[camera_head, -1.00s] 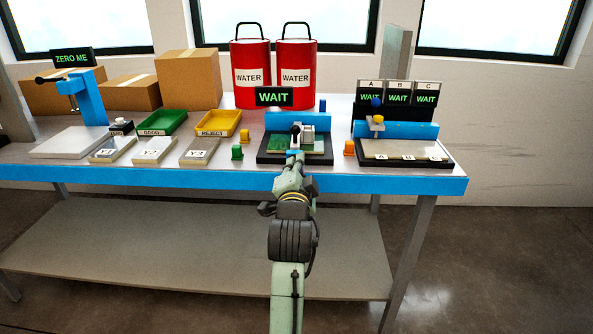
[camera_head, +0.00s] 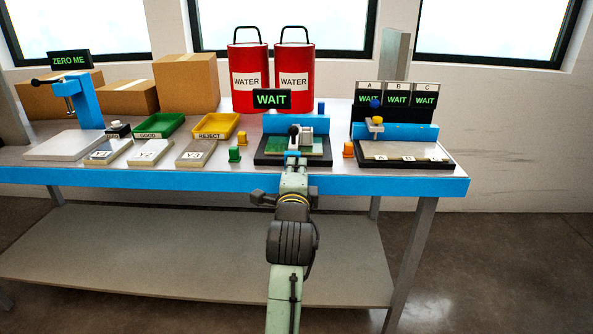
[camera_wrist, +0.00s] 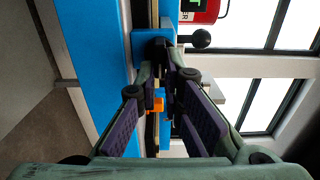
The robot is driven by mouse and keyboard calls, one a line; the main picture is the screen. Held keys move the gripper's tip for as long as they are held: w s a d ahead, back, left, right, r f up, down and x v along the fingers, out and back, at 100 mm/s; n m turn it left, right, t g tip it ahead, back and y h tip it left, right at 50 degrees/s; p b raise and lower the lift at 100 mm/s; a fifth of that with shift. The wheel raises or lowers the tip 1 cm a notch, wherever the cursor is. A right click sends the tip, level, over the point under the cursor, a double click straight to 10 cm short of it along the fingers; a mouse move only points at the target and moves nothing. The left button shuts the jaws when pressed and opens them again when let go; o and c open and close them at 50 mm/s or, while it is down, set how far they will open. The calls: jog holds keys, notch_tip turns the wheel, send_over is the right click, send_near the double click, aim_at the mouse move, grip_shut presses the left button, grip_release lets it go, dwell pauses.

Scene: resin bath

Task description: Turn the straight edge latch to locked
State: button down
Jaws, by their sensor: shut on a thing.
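The straight edge latch shows as a black-knobbed lever (camera_head: 294,131) on the fixture with the blue back bar, below a WAIT sign. A grey block stands beside it. In the wrist view a black ball knob (camera_wrist: 200,39) sticks out to the right of the fingertips. My gripper (camera_head: 292,156) reaches in from the front of the fixture, just below the lever. In the wrist view my gripper (camera_wrist: 159,66) has its tips closed in around a dark part of the latch. The exact contact is hidden by the fingers.
An orange block (camera_head: 348,149) stands right of the fixture and a green block (camera_head: 234,154) left of it. A second fixture (camera_head: 442,163) labelled A, B, C is further right. Green and yellow trays (camera_head: 213,137) lie left. Red water cans (camera_head: 249,98) stand behind.

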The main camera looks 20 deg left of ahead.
dwell(0.3)
jog(key=c, duration=1.7)
grip_release()
jog(key=v, duration=0.7)
jog(key=shift+s+d, duration=0.1)
jog(key=shift+s, duration=0.15)
jog(key=shift+r, duration=0.1)
